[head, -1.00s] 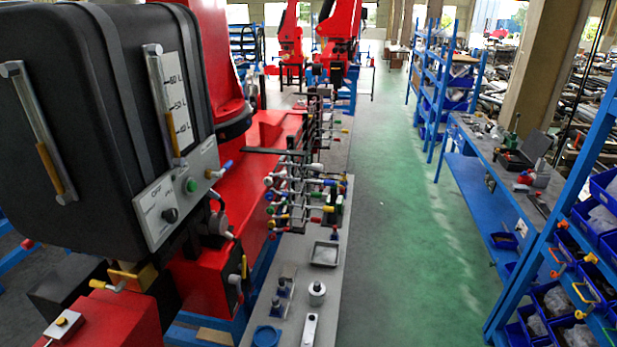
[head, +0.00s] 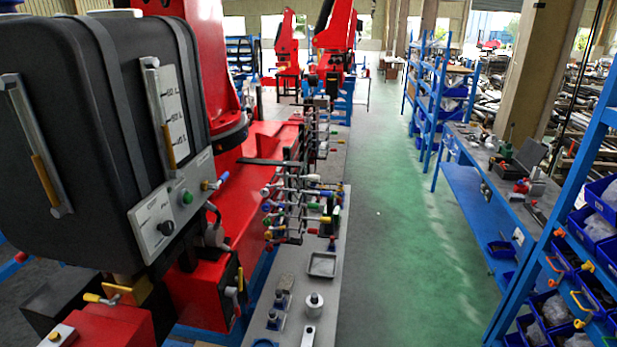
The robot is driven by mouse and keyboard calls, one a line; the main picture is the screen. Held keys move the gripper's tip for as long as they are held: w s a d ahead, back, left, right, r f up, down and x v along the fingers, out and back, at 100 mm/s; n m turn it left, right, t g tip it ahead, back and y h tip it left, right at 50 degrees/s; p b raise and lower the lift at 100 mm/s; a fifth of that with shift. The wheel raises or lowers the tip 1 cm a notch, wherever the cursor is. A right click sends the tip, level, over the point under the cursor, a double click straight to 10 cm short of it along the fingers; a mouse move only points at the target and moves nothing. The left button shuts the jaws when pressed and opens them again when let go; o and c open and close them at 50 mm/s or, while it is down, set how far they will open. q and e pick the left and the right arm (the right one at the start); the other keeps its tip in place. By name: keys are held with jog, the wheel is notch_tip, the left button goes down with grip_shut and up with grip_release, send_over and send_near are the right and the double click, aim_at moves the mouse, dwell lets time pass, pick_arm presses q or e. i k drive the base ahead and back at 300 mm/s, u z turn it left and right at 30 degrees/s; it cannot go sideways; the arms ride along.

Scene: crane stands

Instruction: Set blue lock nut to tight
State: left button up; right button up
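I cannot make out a part that is clearly the blue lock nut. A blue-tipped lever (head: 218,181) with a yellow part sticks out at the right edge of the grey control panel (head: 160,215) below the black tank (head: 85,140). The panel carries a green button (head: 187,197) and a black knob (head: 166,228). A blue round part (head: 265,343) on the grey bench is cut off by the bottom edge. Small blue-based fixtures (head: 277,318) stand near it. Neither of my grippers is in view.
The grey bench (head: 335,262) holds a square tray (head: 322,265), a metal cylinder (head: 313,304) and a rack of coloured-handled clamps (head: 297,205). A red machine base (head: 205,285) stands left. The green aisle (head: 395,260) is clear; blue shelving (head: 560,240) lines the right.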

aim_at(282, 206)
jog(key=u, duration=0.05)
jog(key=k, duration=0.5)
jog(key=z, duration=1.4)
jog(key=i, duration=1.25)
jog(key=u, duration=1.6)
jog(key=i, duration=0.25)
jog(key=u, duration=0.1)
